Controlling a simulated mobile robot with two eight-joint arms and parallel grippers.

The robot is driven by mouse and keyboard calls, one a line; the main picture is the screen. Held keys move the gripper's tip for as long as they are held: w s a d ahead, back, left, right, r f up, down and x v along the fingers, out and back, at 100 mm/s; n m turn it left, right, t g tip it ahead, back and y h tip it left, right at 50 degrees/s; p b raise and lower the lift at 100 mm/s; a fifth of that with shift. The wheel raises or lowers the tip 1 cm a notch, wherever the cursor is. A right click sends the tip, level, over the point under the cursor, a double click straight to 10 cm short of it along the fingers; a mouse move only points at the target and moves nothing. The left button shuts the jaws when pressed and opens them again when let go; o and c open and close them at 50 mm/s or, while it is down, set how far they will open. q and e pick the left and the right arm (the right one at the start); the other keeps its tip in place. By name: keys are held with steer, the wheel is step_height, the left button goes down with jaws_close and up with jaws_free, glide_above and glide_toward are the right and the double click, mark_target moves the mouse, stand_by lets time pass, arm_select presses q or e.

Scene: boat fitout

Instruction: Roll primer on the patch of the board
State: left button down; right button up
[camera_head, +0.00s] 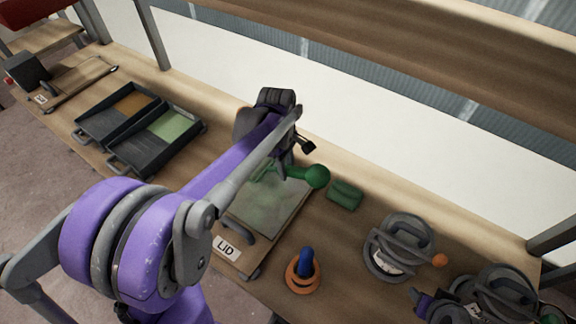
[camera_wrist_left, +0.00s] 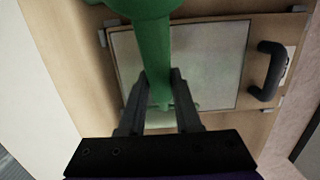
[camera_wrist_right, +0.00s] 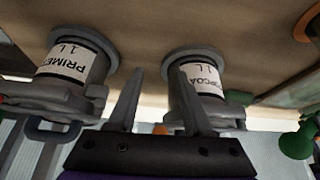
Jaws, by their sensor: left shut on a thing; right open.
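The board (camera_head: 262,212), labelled LID, lies on the bench with a grey-green patch on its face and a dark handle at its near end. It also shows in the left wrist view (camera_wrist_left: 120,45). My left gripper (camera_wrist_left: 160,78) is shut on a green tool (camera_wrist_left: 154,45) with a round knob, above the board. The tool's lower end is partly hidden; I cannot tell whether it touches the patch. My right gripper (camera_wrist_right: 160,72) is open and empty, near the primer can (camera_wrist_right: 75,65) and the topcoat can (camera_wrist_right: 200,72).
Two dark trays, one with a brown floor (camera_head: 132,103) and one with a green floor (camera_head: 172,126), sit left on the bench. A green block (camera_head: 345,195) lies right of the board. An orange ring with a blue grip (camera_head: 303,275) stands near the front edge.

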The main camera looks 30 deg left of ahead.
arm_select(q)
steer(key=s, duration=0.8)
steer(key=shift+s+a, duration=0.15)
steer(key=shift+a, duration=0.2)
steer(key=shift+f+b, duration=0.45)
steer(key=shift+f, duration=0.3)
steer(key=d, duration=0.4)
steer(key=shift+s+d+r, duration=0.15)
steer(key=shift+d, duration=0.25)
steer(key=shift+s+d, duration=0.15)
steer(key=shift+d, duration=1.05)
steer(key=shift+s+d, duration=0.1)
steer(key=shift+d, duration=1.1)
